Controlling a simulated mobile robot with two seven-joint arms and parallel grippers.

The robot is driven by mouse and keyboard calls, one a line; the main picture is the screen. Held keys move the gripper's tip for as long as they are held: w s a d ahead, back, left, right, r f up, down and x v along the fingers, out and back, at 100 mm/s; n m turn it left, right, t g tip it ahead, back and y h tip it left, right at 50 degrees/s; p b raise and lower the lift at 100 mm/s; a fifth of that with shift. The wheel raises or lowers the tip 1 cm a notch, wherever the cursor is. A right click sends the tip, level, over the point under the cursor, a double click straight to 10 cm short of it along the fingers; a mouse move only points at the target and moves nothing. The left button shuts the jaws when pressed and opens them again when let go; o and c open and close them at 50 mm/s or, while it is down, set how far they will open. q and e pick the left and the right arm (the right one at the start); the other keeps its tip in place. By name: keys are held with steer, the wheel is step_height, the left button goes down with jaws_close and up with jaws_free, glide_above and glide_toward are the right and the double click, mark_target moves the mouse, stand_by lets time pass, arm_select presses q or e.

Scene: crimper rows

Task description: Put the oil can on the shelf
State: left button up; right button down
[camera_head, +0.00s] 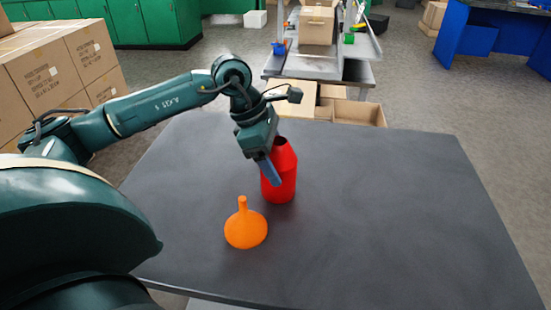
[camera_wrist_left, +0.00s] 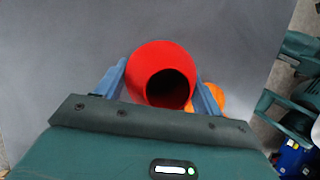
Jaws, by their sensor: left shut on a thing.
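The red oil can (camera_head: 279,180) stands upright on the dark table, right of its left half's middle. My left gripper (camera_head: 270,170) comes down over it from the left and is shut on its upper body. In the left wrist view the can's round dark opening (camera_wrist_left: 168,88) faces the camera, with one blue finger on each side of the red body (camera_wrist_left: 160,57). Part of the can is hidden behind the gripper in the head view. My right gripper is in neither view.
Behind stands a grey metal rack (camera_head: 300,66) with a carton (camera_head: 317,25). Open cardboard boxes (camera_head: 358,113) sit beyond the table's far edge.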

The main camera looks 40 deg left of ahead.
arm_select(q)
steer(key=shift+f, duration=0.15)
steer(key=o, duration=1.1)
